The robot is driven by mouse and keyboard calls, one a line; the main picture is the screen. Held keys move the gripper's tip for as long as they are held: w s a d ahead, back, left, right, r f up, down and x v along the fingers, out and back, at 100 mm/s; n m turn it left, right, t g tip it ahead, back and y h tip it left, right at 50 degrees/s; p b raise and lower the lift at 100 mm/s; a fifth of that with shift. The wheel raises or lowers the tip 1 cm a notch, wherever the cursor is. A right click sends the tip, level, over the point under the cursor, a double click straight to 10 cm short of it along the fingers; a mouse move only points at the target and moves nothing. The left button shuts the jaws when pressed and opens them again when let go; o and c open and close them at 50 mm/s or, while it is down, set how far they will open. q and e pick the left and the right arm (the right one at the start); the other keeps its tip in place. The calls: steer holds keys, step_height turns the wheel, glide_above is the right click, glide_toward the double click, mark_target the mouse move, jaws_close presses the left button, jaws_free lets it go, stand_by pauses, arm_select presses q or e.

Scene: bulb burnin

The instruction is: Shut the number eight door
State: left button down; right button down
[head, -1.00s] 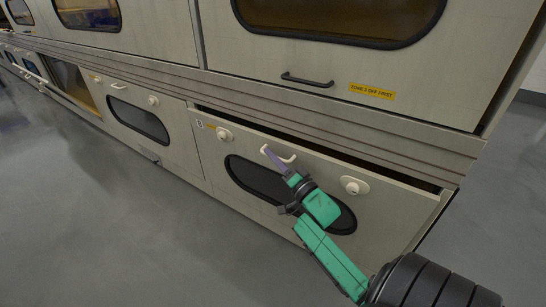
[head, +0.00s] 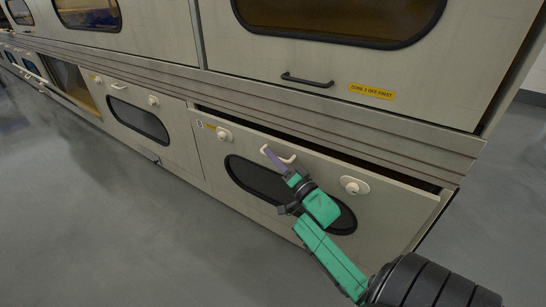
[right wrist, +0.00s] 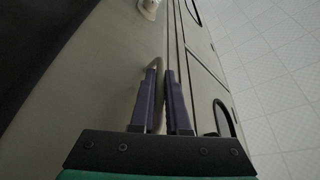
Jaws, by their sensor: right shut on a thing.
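The number eight door (head: 215,165) is the lower right door of the cabinet, with a dark oval window, a white handle and a round knob at each side. It stands slightly ajar, with a dark gap along its top edge. My right gripper (head: 268,153) is at the white handle (head: 288,160) near the door's top. In the right wrist view, the purple fingers of my right gripper (right wrist: 164,95) are shut on the handle (right wrist: 151,64). The number on the door's label is too small to read surely. My left gripper is not in view.
A closed-looking lower door (head: 137,120) is to the left, and an open bay (head: 72,84) lies beyond it. An upper door with a black handle (head: 307,81) and a yellow label (head: 371,91) is above. The grey floor (head: 80,230) in front is clear.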

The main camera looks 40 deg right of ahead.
mark_target(288, 154)
steer(key=shift+w+d+r+p, duration=0.1)
steer(key=shift+d+r+p, duration=0.05)
steer(key=shift+d+p, duration=0.15)
steer(key=d+p, duration=0.1)
steer(key=w+d+m+p, duration=0.1)
steer(key=d, duration=0.1)
steer(key=shift+d+r, duration=0.2)
steer(key=shift+m, duration=0.3)
steer(key=shift+h, duration=0.3)
steer(key=shift+d, duration=0.1)
steer(key=c, duration=0.9)
jaws_free()
steer(key=shift+d, duration=0.1)
steer(key=shift+s+f, duration=0.1)
steer(key=shift+s, duration=0.05)
